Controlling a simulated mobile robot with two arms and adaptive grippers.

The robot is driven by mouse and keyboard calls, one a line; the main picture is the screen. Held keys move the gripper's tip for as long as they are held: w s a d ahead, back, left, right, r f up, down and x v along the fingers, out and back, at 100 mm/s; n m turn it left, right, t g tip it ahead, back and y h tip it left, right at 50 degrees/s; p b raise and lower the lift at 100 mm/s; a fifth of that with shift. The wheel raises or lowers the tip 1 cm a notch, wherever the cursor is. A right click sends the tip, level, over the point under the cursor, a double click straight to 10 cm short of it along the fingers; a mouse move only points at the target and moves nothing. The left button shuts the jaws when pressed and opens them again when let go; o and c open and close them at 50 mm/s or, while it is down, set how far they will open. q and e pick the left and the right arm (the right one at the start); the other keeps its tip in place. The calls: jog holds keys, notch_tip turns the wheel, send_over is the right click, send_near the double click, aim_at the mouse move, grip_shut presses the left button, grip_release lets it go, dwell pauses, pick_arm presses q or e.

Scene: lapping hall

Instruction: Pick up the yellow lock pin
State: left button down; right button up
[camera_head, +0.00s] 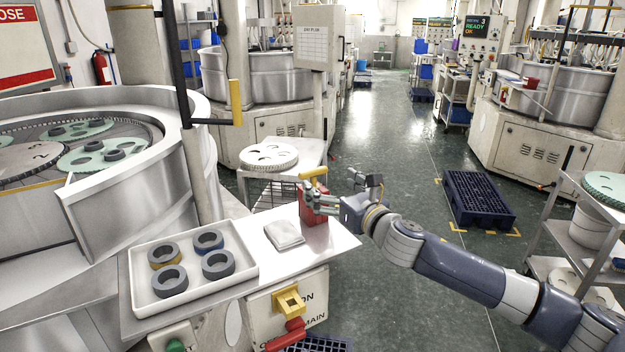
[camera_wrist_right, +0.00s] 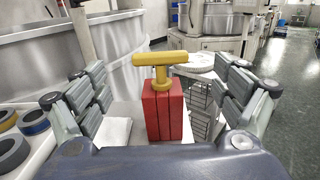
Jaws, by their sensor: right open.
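The yellow lock pin (camera_wrist_right: 160,62) has a T-shaped handle and stands upright in the top of a red block (camera_wrist_right: 163,112). In the head view the pin (camera_head: 313,173) shows above the red block (camera_head: 313,208), which stands at the right end of the metal side table (camera_head: 338,244). My right gripper (camera_head: 318,196) reaches in from the right at the block. In the right wrist view my right gripper (camera_wrist_right: 162,95) is open, its fingers apart on either side of the block and pin, with no visible contact. My left gripper is out of view.
A white tray (camera_head: 247,270) with several grey rings stands left of the block. A folded white cloth (camera_head: 284,234) lies between them. A cart with a white perforated disc (camera_head: 268,156) stands behind. A yellow handle (camera_head: 235,102) hangs on a black bar above left.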

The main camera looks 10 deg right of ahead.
aim_at(315, 173)
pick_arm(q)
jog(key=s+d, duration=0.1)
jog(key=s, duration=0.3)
pick_arm(e)
jog(key=shift+x, duration=1.05)
jog(key=shift+w+a+f, duration=0.2)
jog(key=shift+w, duration=0.15)
jog(key=shift+w+a+r+p, duration=0.1)
jog(key=shift+w+p, duration=0.25)
jog(key=shift+w, duration=0.1)
jog(key=shift+w+a+r+p, duration=0.1)
jog(key=shift+w+r+p, duration=0.05)
jog(key=shift+w+p, duration=0.25)
jog(key=x, duration=0.3)
jog(key=shift+f, duration=0.15)
jog(key=shift+w+p, duration=0.25)
jog(key=shift+p, duration=0.05)
jog(key=shift+s, duration=0.1)
jog(key=c, duration=1.2)
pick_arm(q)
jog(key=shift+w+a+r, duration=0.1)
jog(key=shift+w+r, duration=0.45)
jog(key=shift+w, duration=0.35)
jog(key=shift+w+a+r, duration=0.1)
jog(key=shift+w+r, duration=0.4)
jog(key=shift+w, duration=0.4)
pick_arm(e)
jog(key=shift+c, duration=0.2)
